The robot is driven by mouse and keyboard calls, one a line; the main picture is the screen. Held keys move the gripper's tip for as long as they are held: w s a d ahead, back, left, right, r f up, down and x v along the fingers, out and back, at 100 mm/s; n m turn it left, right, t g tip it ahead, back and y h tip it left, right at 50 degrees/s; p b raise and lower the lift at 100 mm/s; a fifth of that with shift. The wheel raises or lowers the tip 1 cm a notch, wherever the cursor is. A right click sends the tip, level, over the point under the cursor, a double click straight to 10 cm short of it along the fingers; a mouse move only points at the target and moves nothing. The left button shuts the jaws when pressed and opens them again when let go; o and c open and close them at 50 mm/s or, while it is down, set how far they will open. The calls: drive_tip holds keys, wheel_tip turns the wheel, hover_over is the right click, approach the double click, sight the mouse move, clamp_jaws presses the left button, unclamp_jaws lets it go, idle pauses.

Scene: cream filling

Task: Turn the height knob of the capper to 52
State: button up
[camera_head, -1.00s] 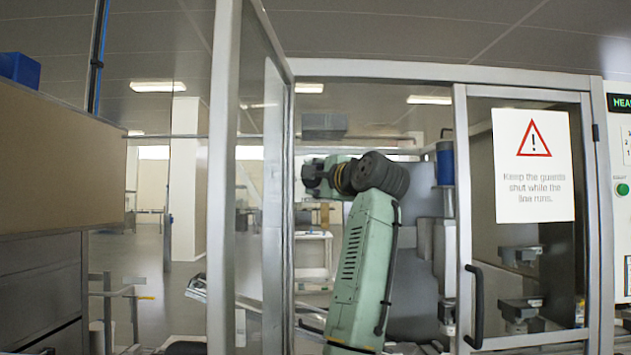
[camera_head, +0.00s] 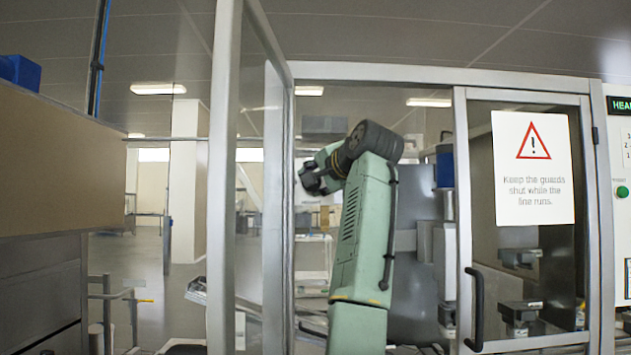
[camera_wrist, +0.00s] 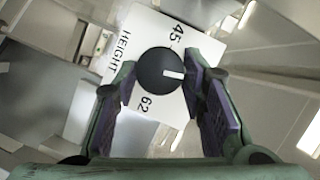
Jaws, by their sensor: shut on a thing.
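In the wrist view, the round black height knob (camera_wrist: 156,65) sits on a white plate (camera_wrist: 148,24) marked HEIGHT, with 45 at the upper right and 62 below. The plate appears rotated in this view. The knob's white pointer faces right and slightly down, between the two numbers; no 52 mark can be read. My gripper (camera_wrist: 162,82) is shut on the knob, with one purple-padded finger on either side. In the head view my green arm reaches through the open guard doorway; the knob and fingertips cannot be made out there.
An open guard door (camera_head: 222,180) stands left of my arm. A guard panel with a warning sign (camera_head: 533,167) and a black handle (camera_head: 477,308) is on the right. Grey machine parts (camera_head: 445,260) stand close behind and right of my arm.

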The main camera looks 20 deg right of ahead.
idle(0.3)
drive_tip(key=o, duration=1.2)
drive_tip(key=shift+c, duration=0.2)
drive_tip(key=s+d+r, duration=0.1)
drive_tip(key=s+r, duration=0.1)
drive_tip(key=s, duration=1)
drive_tip(key=shift+f, duration=0.1)
